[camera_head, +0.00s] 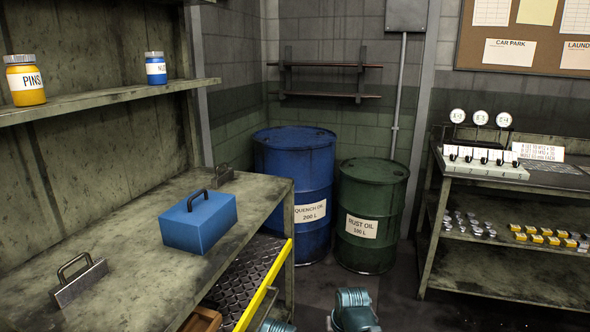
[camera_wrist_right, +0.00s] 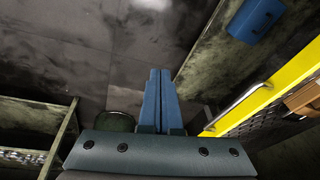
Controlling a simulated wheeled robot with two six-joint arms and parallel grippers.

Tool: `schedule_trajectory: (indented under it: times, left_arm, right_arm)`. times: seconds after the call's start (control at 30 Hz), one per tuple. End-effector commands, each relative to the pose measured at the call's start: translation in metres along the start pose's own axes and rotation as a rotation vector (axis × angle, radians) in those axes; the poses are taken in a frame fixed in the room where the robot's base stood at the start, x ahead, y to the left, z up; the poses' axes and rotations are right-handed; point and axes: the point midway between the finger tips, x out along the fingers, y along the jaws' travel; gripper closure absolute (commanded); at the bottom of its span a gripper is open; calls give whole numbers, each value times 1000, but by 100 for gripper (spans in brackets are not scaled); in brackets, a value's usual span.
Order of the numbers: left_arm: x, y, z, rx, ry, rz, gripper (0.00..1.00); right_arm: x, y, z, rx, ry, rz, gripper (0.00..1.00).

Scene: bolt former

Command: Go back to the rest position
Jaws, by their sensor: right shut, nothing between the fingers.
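My right gripper (camera_wrist_right: 158,75) shows in the right wrist view as two blue fingers lying side by side, shut with nothing between them. It hangs in free space over the floor, apart from the shelf unit on the right of that view. In the head view only teal arm parts of mine show at the bottom edge, and the right gripper's fingers are out of that picture. My left gripper is in neither view.
A workbench (camera_head: 115,222) on the left holds a blue toolbox (camera_head: 199,222); a yellow-edged shelf (camera_head: 268,287) is below. A blue drum (camera_head: 292,165) and green drum (camera_head: 369,215) stand behind. A rack (camera_head: 500,262) stands right. Floor between is clear.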

Motion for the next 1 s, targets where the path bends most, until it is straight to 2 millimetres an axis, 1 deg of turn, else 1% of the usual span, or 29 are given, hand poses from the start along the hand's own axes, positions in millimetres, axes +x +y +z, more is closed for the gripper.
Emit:
schedule_trajectory:
  times: [0.03, 0.1, 0.27, 0.3, 0.37, 0.57, 0.67, 0.8, 0.9, 1.0]
  left_arm:
    - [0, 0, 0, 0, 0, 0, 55]
    - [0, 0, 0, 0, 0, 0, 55]
    - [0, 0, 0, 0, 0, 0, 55]
    - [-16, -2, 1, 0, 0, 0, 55]
    - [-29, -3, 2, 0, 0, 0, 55]
    - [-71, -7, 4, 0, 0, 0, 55]
    - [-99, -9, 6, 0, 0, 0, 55]
    - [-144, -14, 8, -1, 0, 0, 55]
    - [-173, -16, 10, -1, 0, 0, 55]
    - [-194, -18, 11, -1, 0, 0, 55]
  right_arm:
    - [-5, 17, 21, -6, -29, 20, 100]
    - [-10, 36, 42, -23, -71, 46, 100]
    - [-22, 72, 91, -52, -167, 91, 100]
    - [-36, 64, 84, -70, -173, 91, 100]
    - [-48, 54, 81, -89, -178, 93, 100]
    - [-89, 28, 82, -150, -201, 102, 100]
    - [-116, 12, 82, -190, -216, 109, 100]
    - [-162, -14, 85, -257, -240, 122, 100]
    - [-190, -31, 88, -304, -255, 133, 100]
    - [-212, -44, 91, -341, -269, 141, 100]
